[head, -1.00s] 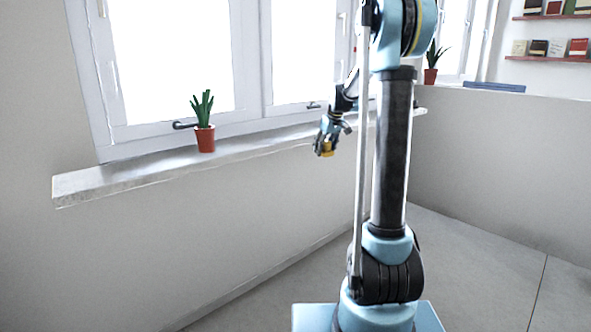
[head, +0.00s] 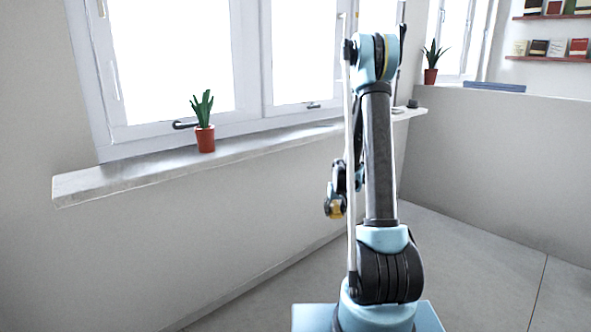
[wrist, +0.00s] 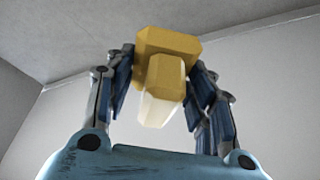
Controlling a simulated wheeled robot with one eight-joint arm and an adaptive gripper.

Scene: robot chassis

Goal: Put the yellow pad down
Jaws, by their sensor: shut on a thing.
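The yellow pad (wrist: 168,45) shows in the wrist view between the two fingers of my gripper (wrist: 165,72), with a paler, cream-coloured end pointing toward the camera. My gripper is shut on it. In the head view my gripper (head: 334,200) hangs in the air just left of my arm column, below the level of the window sill. A small bit of the yellow pad (head: 336,211) shows there; the rest is hidden by the gripper. The pad touches no surface that I can see.
The window sill (head: 130,178) runs along the left wall with a potted plant (head: 205,137) on it. A small dark object (head: 412,104) lies at its far end. A low partition (head: 510,150) stands to the right. The grey floor (head: 480,270) shows clear.

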